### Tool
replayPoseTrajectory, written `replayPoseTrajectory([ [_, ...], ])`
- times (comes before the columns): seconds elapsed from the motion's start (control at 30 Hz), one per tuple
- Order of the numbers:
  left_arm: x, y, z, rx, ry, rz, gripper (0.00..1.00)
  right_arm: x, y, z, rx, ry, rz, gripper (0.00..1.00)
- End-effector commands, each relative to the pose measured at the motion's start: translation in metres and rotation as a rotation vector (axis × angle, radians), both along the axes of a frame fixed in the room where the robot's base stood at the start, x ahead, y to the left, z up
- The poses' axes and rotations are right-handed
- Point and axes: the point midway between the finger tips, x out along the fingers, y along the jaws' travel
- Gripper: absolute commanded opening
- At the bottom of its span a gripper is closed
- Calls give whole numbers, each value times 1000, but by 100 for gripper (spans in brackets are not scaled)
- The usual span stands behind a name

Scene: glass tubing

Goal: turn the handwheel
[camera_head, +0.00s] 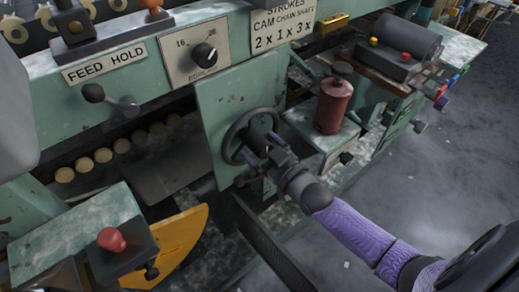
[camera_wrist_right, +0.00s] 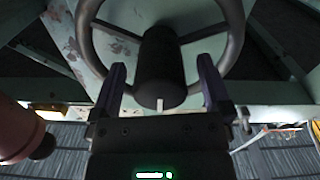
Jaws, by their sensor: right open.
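The dark handwheel (camera_head: 229,143) is mounted on a worn green panel (camera_head: 216,98) on the front of the machine. In the right wrist view, its round rim (camera_wrist_right: 236,40) and thick black hub (camera_wrist_right: 160,65) show close up. My right gripper (camera_head: 263,150) is at the wheel's lower right. In the right wrist view, my right gripper (camera_wrist_right: 161,70) is open, with one purple-dark finger on each side of the hub. Gaps show between fingers and hub, and I cannot tell whether either finger touches the wheel. My left gripper is not in view.
A red cylinder (camera_head: 332,105) stands on a green block right of the wheel. A knob (camera_head: 204,55) and a lever (camera_head: 94,93) sit above left. A red button (camera_head: 111,239) and a yellow plate (camera_head: 178,243) are lower left. Open floor lies right.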

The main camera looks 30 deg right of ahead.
Motion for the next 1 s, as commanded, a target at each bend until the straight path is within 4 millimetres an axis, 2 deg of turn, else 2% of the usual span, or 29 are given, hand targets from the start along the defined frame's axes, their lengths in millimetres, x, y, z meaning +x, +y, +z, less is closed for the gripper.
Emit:
replayPoseTrajectory([
  [0.27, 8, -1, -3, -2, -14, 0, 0, 2, 0, 1, 0, 0, 0, 99],
  [0.73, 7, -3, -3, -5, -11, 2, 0, 2, 0, 0, -1, 0, 0, 2],
  [1.0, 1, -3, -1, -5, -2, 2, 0, 2, 0, 0, 0, 1, 0, 0],
])
